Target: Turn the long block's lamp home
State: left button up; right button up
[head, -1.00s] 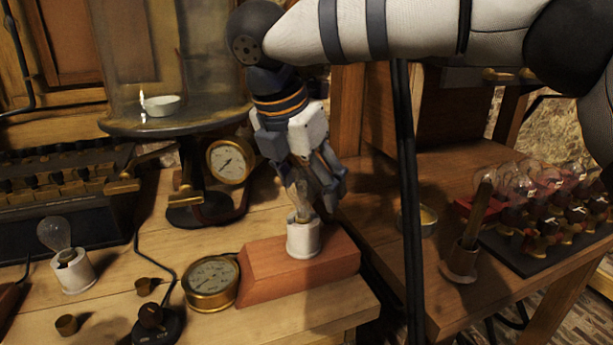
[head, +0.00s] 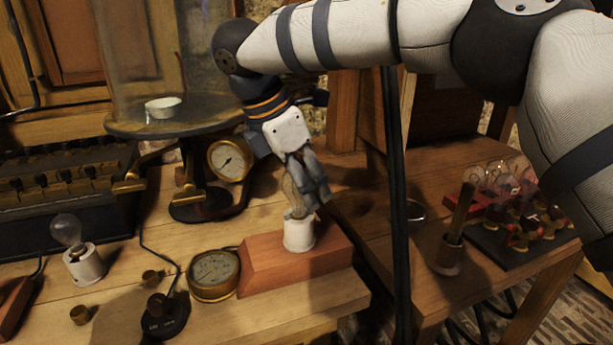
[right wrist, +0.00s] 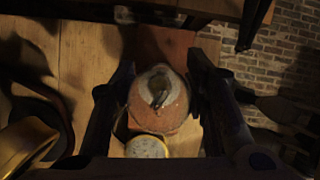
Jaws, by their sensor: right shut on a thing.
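The long block (head: 318,263) is a reddish wooden block near the table's front right edge. A white socket (head: 299,236) stands on it. The glass lamp (head: 290,195) stands in the socket's mouth; how deep it sits I cannot tell. My right gripper (head: 304,188) comes down from above and is shut on the lamp, its fingers partly hiding the glass. In the right wrist view the lamp (right wrist: 158,103) shows end-on between my two dark fingers (right wrist: 160,98). My left gripper is not in view.
A brass gauge (head: 213,274) lies left of the block. Another lamp (head: 66,230) leans in a white socket (head: 84,264) farther left. A standing gauge (head: 230,160) and a round black stand (head: 190,121) are behind.

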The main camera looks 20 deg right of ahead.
jog(key=shift+r+m, duration=0.15)
jog(key=shift+m, duration=0.35)
jog(key=shift+s+m+g, duration=0.1)
jog(key=shift+m+g, duration=0.2)
